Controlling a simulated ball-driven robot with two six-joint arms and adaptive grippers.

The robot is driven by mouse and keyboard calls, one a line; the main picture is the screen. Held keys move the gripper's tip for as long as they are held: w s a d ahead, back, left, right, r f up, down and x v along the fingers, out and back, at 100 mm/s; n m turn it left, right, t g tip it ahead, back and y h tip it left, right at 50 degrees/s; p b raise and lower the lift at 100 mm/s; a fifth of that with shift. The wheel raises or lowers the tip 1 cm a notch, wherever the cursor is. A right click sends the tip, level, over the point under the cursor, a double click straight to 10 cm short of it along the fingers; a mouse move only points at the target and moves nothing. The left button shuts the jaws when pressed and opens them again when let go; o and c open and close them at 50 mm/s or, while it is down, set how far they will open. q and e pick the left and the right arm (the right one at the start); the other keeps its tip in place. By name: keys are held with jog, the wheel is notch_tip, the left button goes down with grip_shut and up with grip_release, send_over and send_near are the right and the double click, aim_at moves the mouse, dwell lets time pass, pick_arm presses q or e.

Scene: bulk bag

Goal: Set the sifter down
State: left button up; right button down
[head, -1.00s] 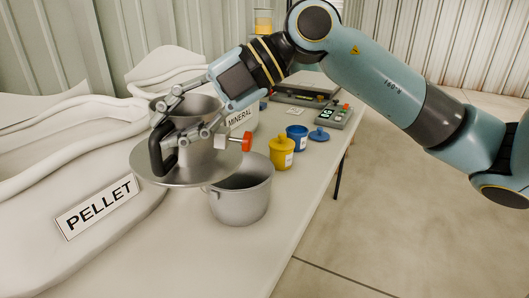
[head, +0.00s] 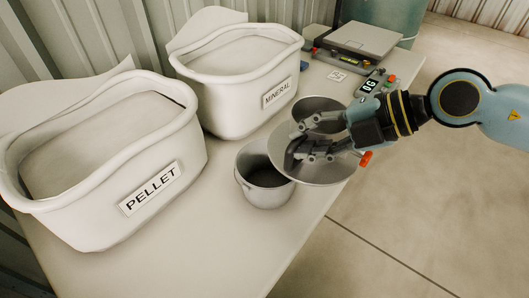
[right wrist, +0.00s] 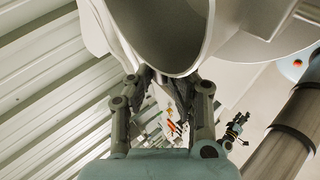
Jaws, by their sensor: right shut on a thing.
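The sifter (head: 322,170) is a grey metal bowl with a wide round rim and an orange-red knob (head: 366,159). My right gripper (head: 305,139) is shut on it and holds it at the right of the pot. In the head view its rim overlaps the right edge of the grey pot (head: 263,180); I cannot tell its height above the table (head: 217,248). In the right wrist view the sifter (right wrist: 165,30) fills the top, beyond my right fingers (right wrist: 165,82). A small dark jointed shape there looks like my left gripper (right wrist: 236,129); its jaws are unclear.
The PELLET bin (head: 110,226) and MINERAL bin (head: 237,109) stand along the wall side. A scale (head: 359,43) and a display unit (head: 370,86) sit at the far end. The near table front is clear, and its right edge drops to the floor.

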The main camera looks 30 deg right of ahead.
jog(key=d+f+b+x, duration=0.1)
jog(key=d+x, duration=0.2)
jog(key=x, duration=1.2)
jog(key=shift+w+f, duration=0.35)
jog(key=shift+f, duration=0.05)
jog(key=c, duration=1.2)
grip_release()
jog(key=v, duration=1.2)
jog(key=shift+s+p, duration=0.1)
jog(key=shift+p, duration=0.2)
